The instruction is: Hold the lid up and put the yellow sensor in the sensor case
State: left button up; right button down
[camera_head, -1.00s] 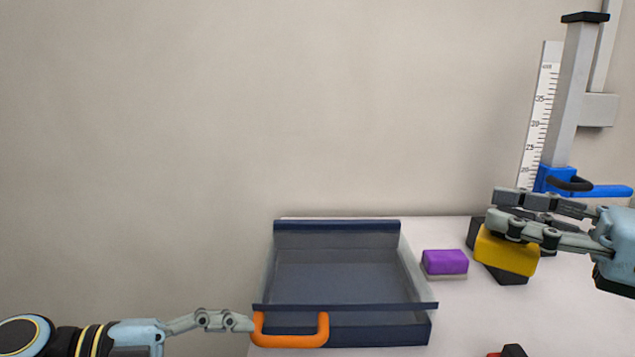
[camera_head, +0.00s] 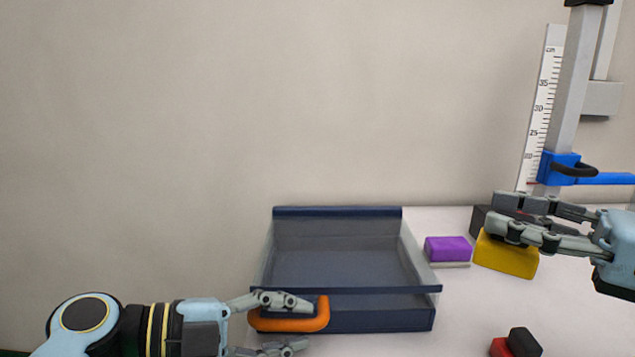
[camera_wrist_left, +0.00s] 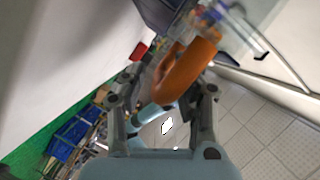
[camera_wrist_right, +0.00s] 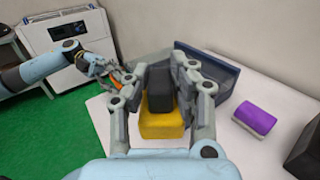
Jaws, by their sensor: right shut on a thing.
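The navy sensor case (camera_head: 385,320) stands on the table with a clear lid (camera_head: 335,260) over it; the lid looks down. An orange handle (camera_head: 290,320) sits on the lid's front edge. My left gripper (camera_head: 285,323) is open with one finger above and one below the handle. The left wrist view shows the handle (camera_wrist_left: 185,72) between its fingers. My right gripper (camera_head: 520,216) is shut on the yellow sensor (camera_head: 507,257). In the right wrist view its fingers clasp the dark grip on top of the yellow block (camera_wrist_right: 162,122). I cannot tell whether the sensor touches the table.
A purple block (camera_head: 448,250) lies between the case and the yellow sensor. A red and black block (camera_head: 517,343) lies at the front right. The drop tower with its ruler (camera_head: 543,110) and blue carriage (camera_head: 562,170) stands at the back right.

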pick_arm(q)
grip_shut()
jog(key=shift+r, duration=2.25)
jog(key=r, duration=0.4)
jog(key=shift+w, duration=0.4)
jog(key=shift+r+n, duration=0.15)
jog(key=shift+n, duration=0.15)
jog(key=shift+r, duration=0.1)
jog(key=shift+y, duration=0.3)
jog(key=shift+w+r, duration=0.25)
jog(key=shift+r, duration=0.4)
jog(key=shift+w+r, duration=0.25)
jog(key=shift+r, duration=0.45)
jog(key=shift+w+r, duration=0.25)
jog(key=shift+r, duration=0.4)
